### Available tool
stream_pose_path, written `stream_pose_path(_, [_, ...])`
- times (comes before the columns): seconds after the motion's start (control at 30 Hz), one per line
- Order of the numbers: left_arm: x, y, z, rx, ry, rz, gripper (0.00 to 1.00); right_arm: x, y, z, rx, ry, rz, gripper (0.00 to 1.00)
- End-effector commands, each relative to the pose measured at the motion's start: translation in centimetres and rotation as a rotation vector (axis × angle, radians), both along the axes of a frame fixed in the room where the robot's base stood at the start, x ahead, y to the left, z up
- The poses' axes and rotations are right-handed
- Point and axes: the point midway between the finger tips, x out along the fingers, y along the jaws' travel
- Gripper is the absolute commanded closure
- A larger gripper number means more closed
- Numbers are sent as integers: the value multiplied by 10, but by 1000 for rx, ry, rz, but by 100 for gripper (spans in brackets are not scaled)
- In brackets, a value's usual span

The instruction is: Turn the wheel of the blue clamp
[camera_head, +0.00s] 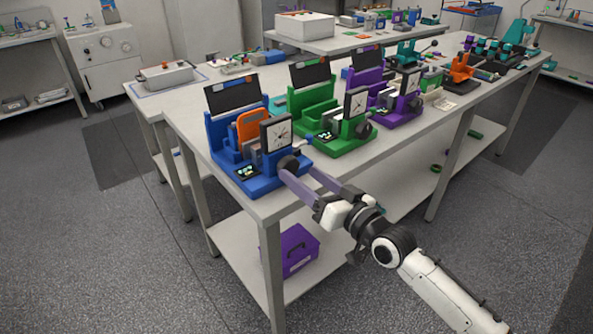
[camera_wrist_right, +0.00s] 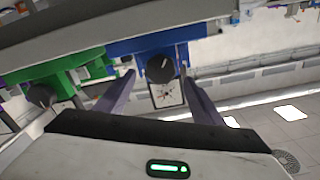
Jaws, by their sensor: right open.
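The blue clamp (camera_head: 259,187) stands at the near left end of the long table, with an orange block (camera_head: 250,125) in it and a white dial (camera_head: 277,133) on its front. Its dark round wheel (camera_head: 289,163) faces my right gripper. My right gripper (camera_head: 297,172) is open, its two long purple fingers reaching toward the wheel from the front right. In the right wrist view the wheel (camera_wrist_right: 160,69) sits between the open fingertips (camera_wrist_right: 157,75); whether they touch it I cannot tell. My left gripper is not in view.
A green clamp (camera_head: 345,141) and a purple clamp (camera_head: 400,112) stand farther along the table (camera_head: 262,207). The green clamp's wheel (camera_wrist_right: 41,96) is near one finger in the wrist view. A purple box (camera_head: 290,250) lies on the lower shelf. The floor at left is clear.

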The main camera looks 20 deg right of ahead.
Motion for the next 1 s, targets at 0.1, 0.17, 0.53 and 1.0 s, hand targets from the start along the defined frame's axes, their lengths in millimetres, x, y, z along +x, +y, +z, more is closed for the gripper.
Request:
stream_pose_path(0.1, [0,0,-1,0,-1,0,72,-25,-9,-2,-3,3,0,38])
stream_pose_path(0.17, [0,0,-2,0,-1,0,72,-35,-12,-2,-3,2,1,38])
stream_pose_path(0.53, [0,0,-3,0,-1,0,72,-61,-22,0,-2,0,0,38])
stream_pose_path(1.0, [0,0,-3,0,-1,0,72,-61,-22,0,-1,0,0,38])
